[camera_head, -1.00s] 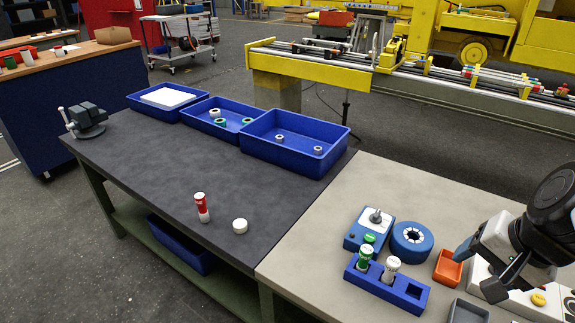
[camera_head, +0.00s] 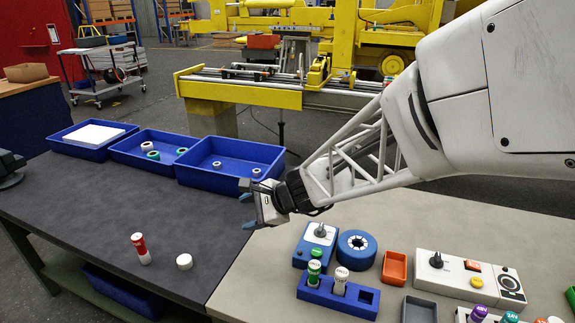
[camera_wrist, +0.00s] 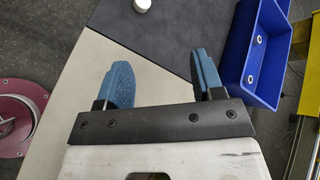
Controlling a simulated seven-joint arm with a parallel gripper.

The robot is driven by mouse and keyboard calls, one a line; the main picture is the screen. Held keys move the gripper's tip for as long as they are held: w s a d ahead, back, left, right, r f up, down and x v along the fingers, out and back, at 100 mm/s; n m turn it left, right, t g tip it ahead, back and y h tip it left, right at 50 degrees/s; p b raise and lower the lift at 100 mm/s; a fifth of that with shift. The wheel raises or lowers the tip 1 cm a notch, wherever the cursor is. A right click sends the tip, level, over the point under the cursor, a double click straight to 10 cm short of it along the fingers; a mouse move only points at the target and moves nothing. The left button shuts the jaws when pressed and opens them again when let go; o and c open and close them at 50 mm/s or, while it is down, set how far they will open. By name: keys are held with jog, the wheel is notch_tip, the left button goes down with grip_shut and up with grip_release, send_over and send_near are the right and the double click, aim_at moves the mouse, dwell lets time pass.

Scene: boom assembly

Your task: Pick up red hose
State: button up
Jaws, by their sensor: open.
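The red hose (camera_head: 141,248) is a short red and white cylinder standing upright on the dark table, left of a white round cap (camera_head: 184,261). My gripper (camera_head: 246,204) is above the seam between the dark and light tables, to the right of and farther back than the hose, well apart from it. In the wrist view its two blue fingers (camera_wrist: 160,85) are spread with nothing between them. The white cap shows at the top of the wrist view (camera_wrist: 143,4). The hose is not visible there.
Blue bins (camera_head: 230,188) line the back of the dark table. A blue holder (camera_head: 338,297) with green and white cylinders, a blue ring (camera_head: 357,249), an orange tray (camera_head: 395,268) and a control box (camera_head: 470,278) occupy the light table. The dark table's middle is clear.

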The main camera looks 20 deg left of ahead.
jog(key=s+a+f+m+y, duration=0.15)
jog(key=a+f, duration=0.25)
jog(key=a, duration=0.4)
jog(key=s+a+f+m, duration=0.1)
jog(key=a+f+m, duration=0.25)
jog(key=a, duration=0.45)
jog(key=m, duration=0.4)
send_near(145, 251)
jog(key=a+f, duration=0.1)
jog(key=a+f+y, duration=0.1)
jog(key=a, duration=0.1)
jog(key=shift+s+f+t, duration=0.15)
jog(key=shift+f+t, duration=0.05)
jog(key=shift+t, duration=0.1)
jog(key=shift+a, duration=0.1)
jog(key=shift+x, duration=1.2)
jog(key=shift+x, duration=2.55)
jog(key=shift+s, duration=0.1)
jog(key=shift+c, duration=0.4)
